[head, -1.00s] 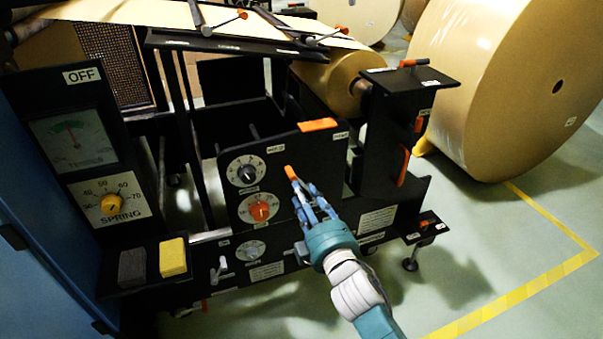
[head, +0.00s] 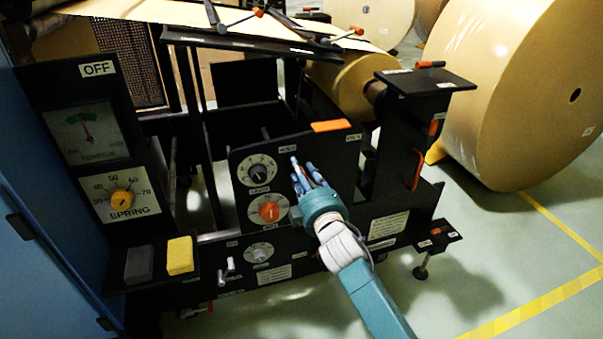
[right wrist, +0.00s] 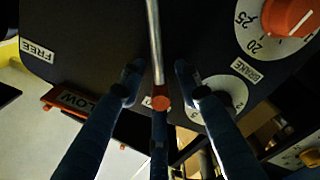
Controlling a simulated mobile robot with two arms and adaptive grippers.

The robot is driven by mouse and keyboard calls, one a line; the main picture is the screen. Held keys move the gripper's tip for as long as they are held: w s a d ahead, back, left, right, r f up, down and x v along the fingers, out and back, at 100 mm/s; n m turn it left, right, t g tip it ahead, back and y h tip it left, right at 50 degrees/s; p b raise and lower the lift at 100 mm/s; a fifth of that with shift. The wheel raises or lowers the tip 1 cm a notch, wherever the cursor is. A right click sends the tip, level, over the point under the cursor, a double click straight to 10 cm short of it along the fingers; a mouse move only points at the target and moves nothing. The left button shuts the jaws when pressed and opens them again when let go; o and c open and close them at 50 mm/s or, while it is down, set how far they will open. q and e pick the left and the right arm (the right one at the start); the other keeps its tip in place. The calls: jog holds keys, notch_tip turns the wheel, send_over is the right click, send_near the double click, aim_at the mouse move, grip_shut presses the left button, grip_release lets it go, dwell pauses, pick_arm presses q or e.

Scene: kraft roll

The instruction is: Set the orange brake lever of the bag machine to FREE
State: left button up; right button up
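The brake lever shows in the right wrist view as a metal rod with an orange end (right wrist: 160,103), in front of the dark panel (right wrist: 100,40). My right gripper (head: 307,172) is at the front panel of the bag machine (head: 340,160). Its fingers also show in the right wrist view (right wrist: 160,92), spread on both sides of the rod with gaps visible. In the head view the lever is hidden behind the gripper. My left gripper is out of view.
An orange dial (head: 269,212) and a black dial (head: 258,171) sit left of the gripper. An orange block (head: 331,126) is on the panel's top edge. A post with an orange handle (head: 417,170) stands at right. A large kraft roll (head: 520,90) is behind on the floor.

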aim_at(344, 157)
grip_shut()
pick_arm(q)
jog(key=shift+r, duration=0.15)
